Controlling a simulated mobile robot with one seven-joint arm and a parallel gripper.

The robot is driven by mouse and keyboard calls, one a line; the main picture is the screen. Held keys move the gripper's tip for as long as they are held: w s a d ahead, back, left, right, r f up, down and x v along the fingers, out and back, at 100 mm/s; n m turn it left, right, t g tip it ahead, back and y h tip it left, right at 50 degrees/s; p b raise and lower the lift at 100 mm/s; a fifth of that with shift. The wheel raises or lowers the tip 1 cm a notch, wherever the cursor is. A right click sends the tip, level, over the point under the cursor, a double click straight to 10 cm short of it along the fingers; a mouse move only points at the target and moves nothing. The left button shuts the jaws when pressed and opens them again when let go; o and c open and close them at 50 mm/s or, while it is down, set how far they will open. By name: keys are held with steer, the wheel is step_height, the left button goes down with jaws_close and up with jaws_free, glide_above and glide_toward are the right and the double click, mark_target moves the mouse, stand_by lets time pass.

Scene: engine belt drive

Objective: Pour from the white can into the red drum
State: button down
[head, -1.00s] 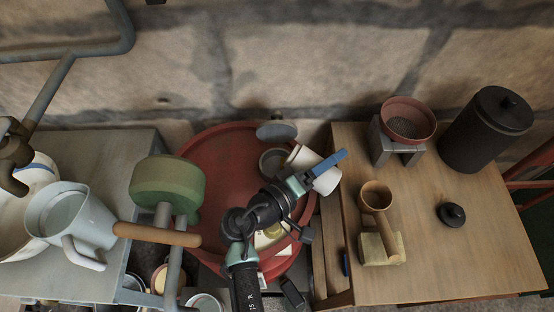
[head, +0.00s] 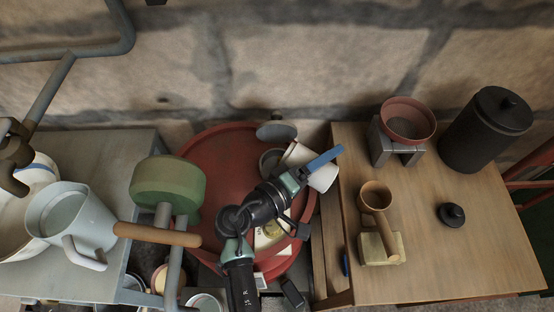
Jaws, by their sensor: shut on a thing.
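The red drum (head: 222,146) stands between the two tables, with a round opening (head: 270,160) in its top near the back. The white can (head: 322,178) is above the right side of the drum, tilted on its side, with its upper left end toward the opening. My gripper (head: 316,165) is shut on the white can, its blue finger lying across the can. My gripper and arm hide part of the can and of the drum top. I cannot see any liquid leaving the can.
A grey disc-shaped cap (head: 276,131) stands at the drum's back edge. A green roller (head: 168,184) and a pale jug (head: 70,214) are at left. The right table (head: 420,260) holds a wooden cup (head: 375,197), a red bowl (head: 408,119) and a black canister (head: 485,130).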

steer(key=shift+w+a+r+n, duration=0.15)
steer(key=shift+a+r+n, duration=0.05)
steer(key=shift+r+n, duration=0.1)
steer(key=shift+a+r+n+h+p, duration=0.1)
steer(key=shift+r+n+h+p, duration=0.2)
steer(key=shift+r+n+h, duration=0.35)
stand_by(1.3)
steer(key=shift+w+a+f+n+t+b, duration=0.25)
steer(key=shift+n+b, duration=0.2)
steer(key=shift+n, duration=0.3)
stand_by(0.8)
steer(key=shift+r+n+h, duration=0.2)
steer(key=shift+n+h, duration=0.05)
steer(key=shift+n, duration=0.15)
